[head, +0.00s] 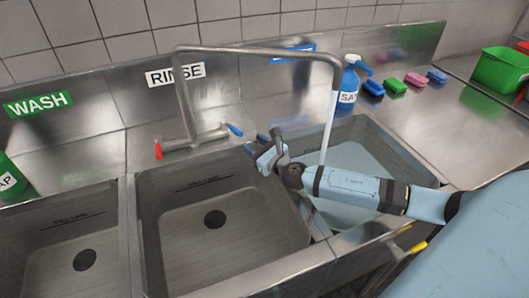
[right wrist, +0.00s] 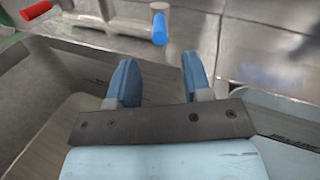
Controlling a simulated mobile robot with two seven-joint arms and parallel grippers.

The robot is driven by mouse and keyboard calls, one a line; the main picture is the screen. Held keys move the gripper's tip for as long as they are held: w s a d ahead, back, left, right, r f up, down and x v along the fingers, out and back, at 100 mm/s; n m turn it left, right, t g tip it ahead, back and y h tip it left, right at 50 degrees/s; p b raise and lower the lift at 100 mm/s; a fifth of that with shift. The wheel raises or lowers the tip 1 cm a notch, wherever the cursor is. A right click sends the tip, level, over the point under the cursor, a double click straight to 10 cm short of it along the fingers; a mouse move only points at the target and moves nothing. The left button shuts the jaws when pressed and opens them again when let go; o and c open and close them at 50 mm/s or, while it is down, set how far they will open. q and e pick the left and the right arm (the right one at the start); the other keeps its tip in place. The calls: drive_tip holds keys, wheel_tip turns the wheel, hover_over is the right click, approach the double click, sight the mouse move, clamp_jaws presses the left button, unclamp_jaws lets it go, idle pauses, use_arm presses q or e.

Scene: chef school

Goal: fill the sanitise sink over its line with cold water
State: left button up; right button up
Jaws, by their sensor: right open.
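The sanitise sink (head: 400,150) is the right basin, below a blue label (head: 292,53) partly hidden by the tap spout (head: 260,50). The spout reaches over this basin, and a water stream (head: 328,125) falls into it. Pale blue water (head: 350,157) stands in the basin; my right arm covers part of it, and I cannot tell its level against the line. The tap has a red handle (head: 158,150) and a blue handle (head: 235,129). My right gripper (head: 262,148) is open and empty, just in front of the blue handle, which shows beyond the fingers in the right wrist view (right wrist: 159,28).
The rinse sink (head: 215,255) and wash sink (head: 75,235) look empty, their drains showing. A blue spray bottle (head: 347,90), several sponges (head: 394,86) and a green bin (head: 502,70) stand on the right counter. A green soap bottle (head: 8,178) stands at far left.

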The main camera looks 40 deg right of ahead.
use_arm(q)
drive_tip(key=shift+f, duration=0.15)
use_arm(e)
drive_tip(key=shift+s+d, duration=0.2)
drive_tip(key=shift+s, duration=2.05)
use_arm(q)
drive_tip(key=shift+w, duration=0.1)
